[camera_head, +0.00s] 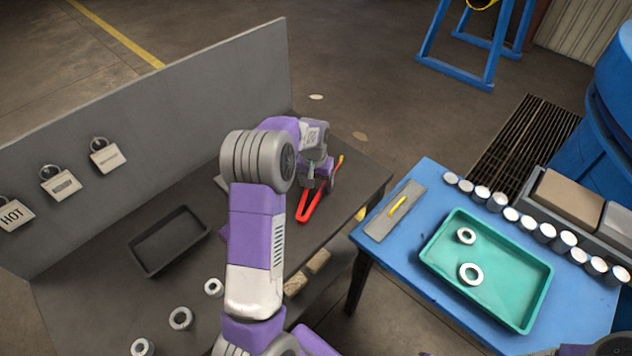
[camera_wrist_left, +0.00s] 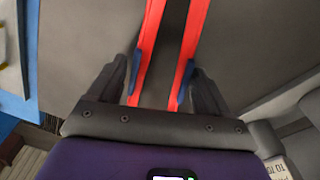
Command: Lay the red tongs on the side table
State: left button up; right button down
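The red tongs (camera_head: 309,206) are at the right end of the dark bench, with a small yellow part at their far end. In the left wrist view, their two red arms (camera_wrist_left: 145,50) run between my fingers. My left gripper (camera_head: 316,180) is at the tongs; in its wrist view the fingers (camera_wrist_left: 160,82) flank them, with blue pads against the outer sides of both arms. I cannot tell whether the tongs touch the bench. The blue table (camera_head: 395,275) stands to the right, across a gap. My right gripper does not show clearly.
The dark bench (camera_head: 120,290) holds a black tray (camera_head: 168,240) and several metal rings. The blue table carries a green tray (camera_head: 500,308) with two rings, a grey plate (camera_head: 390,215) with a yellow item, and a row of cylinders. A grey panel (camera_head: 200,90) backs the bench.

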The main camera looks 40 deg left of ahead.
pick_arm(q)
jog(key=shift+o, duration=0.6)
jog(key=shift+r, duration=0.1)
jog(key=shift+r, duration=0.25)
notch_tip(320, 180, up, 12)
jog(key=p, duration=0.2)
jog(key=shift+s+f+p, duration=0.2)
jog(key=shift+s+p, duration=0.1)
jog(key=shift+s, duration=0.15)
